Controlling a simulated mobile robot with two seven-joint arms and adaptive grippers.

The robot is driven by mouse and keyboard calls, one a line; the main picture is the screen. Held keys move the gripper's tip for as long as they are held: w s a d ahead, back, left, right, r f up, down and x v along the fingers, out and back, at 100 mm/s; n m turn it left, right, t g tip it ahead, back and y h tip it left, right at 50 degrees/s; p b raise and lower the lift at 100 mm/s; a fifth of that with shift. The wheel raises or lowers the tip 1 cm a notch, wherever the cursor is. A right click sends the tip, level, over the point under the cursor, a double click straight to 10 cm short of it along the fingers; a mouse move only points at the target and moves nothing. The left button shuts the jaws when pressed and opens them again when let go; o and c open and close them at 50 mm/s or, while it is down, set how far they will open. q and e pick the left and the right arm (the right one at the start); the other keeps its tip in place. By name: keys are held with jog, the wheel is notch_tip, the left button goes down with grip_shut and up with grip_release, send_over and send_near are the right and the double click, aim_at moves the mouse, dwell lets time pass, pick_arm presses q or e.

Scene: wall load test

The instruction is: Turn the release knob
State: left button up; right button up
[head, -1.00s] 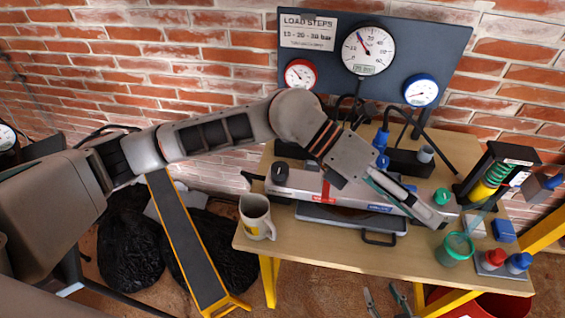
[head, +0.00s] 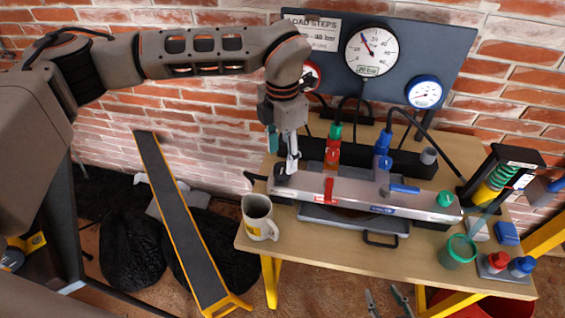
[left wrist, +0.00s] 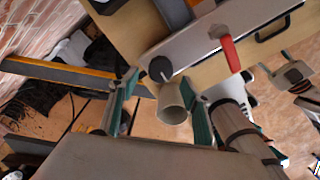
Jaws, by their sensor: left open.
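A black knob (head: 280,171) stands at the left end of the pale beam (head: 350,195) on the bench. It also shows in the left wrist view (left wrist: 160,68). A green knob (head: 446,198) sits at the beam's right end. I cannot read which knob is the release knob. My left gripper (head: 291,166) points down beside the black knob, open and empty. In the left wrist view its fingers (left wrist: 160,108) are spread, with the black knob just beyond them; contact is not visible. My right gripper (head: 386,299) is low at the front, its fingertips apart.
A mug (head: 257,218) stands close to the black knob at the bench's left edge. A red lever (head: 329,189) and a blue lever (head: 404,188) are on the beam. Gauges hang on the dark board (head: 440,45) behind. A green cup (head: 457,252) stands at right.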

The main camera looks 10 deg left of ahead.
aim_at(282, 168)
pick_arm(q)
jog(key=shift+f, duration=1.95)
jog(key=c, duration=1.1)
